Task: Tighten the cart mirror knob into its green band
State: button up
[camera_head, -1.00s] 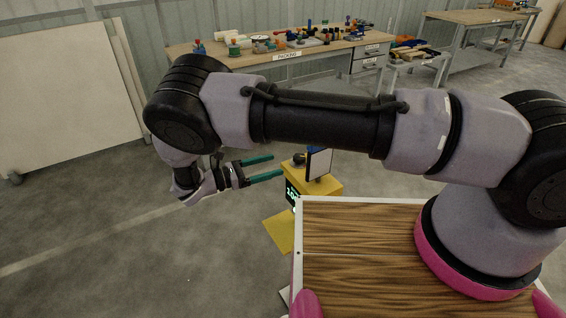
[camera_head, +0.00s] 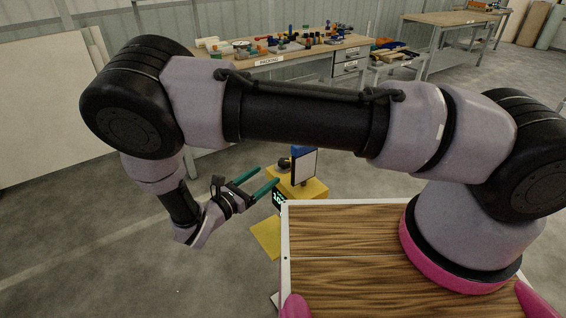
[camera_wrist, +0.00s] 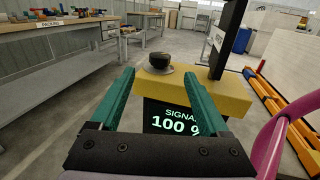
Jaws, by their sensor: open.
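The dark round knob (camera_wrist: 160,60) sits on a pale grey disc on top of the yellow cart post (camera_wrist: 232,92). It also shows small in the head view (camera_head: 284,163). The mirror (camera_head: 304,166), a dark-framed panel, stands upright beside it; in the wrist view its edge is to the right (camera_wrist: 228,38). A dark display (camera_wrist: 173,122) on the post reads "SIGNAL" and "100 %", partly cut by my gripper. My gripper (camera_head: 270,176) is open and empty, its teal fingers pointing at the knob from the near side, apart from it. I cannot make out a green band.
A packing bench (camera_head: 262,62) with tools and small parts stands behind. Orange and blue racking (camera_wrist: 275,105) lies to the right in the wrist view. A wooden deck (camera_head: 345,240) is in front. Floor left of the post is clear.

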aim_at(280, 165)
jog(key=x, duration=0.9)
jog(key=shift+w+d, duration=0.3)
